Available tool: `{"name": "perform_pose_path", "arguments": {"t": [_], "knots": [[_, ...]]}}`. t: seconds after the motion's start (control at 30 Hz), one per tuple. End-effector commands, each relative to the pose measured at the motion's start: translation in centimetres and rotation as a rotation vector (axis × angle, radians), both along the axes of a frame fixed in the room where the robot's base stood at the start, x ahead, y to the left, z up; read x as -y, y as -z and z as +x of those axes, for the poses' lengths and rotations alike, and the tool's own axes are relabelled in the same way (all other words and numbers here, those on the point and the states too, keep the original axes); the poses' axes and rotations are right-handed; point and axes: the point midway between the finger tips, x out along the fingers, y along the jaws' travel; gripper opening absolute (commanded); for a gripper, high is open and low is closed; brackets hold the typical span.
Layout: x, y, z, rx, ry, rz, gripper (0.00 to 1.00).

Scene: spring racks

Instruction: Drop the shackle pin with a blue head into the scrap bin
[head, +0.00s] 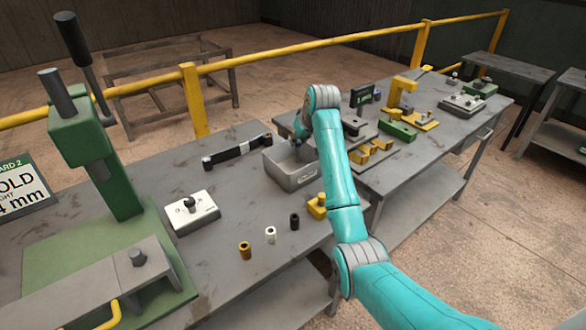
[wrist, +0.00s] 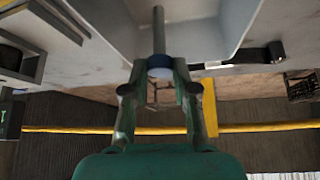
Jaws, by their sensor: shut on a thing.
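The shackle pin (wrist: 158,32) shows in the wrist view as a grey shaft with a blue head (wrist: 160,62). My gripper (wrist: 160,76) is shut on the pin at its blue head, and the shaft points away from the gripper. In the head view, a grey open box with a label on its front, seemingly the scrap bin (head: 291,178), stands on the near bench, just left of my arm. My gripper is mostly hidden behind my arm there, close to the bin. Light grey bin walls (wrist: 240,20) surround the shaft in the wrist view.
A black link bar (head: 237,151) lies left of the bin. A white block (head: 192,211), several small bushings (head: 270,235) and a green press (head: 110,170) stand further left. Yellow and green fixtures (head: 398,130) crowd the bench on the right. A yellow rail (head: 300,53) runs behind.

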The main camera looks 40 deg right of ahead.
Motion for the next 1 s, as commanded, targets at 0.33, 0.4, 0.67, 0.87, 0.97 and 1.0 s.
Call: {"name": "perform_pose_path", "arguments": {"t": [0.33,0.4,0.67,0.87,0.97,1.0], "knots": [[0.0,0.2,0.0,0.001,0.000,0.000,0.43],[0.0,0.2,0.0,0.001,0.000,0.000,0.57],[0.0,0.3,0.0,0.000,0.000,0.000,0.57],[-0.1,-0.9,-0.6,0.003,0.001,-0.001,0.57],[-0.2,-2.3,-1.5,0.004,0.000,-0.002,0.57],[-0.3,-3.0,-1.9,0.004,0.000,-0.002,0.57]]}}
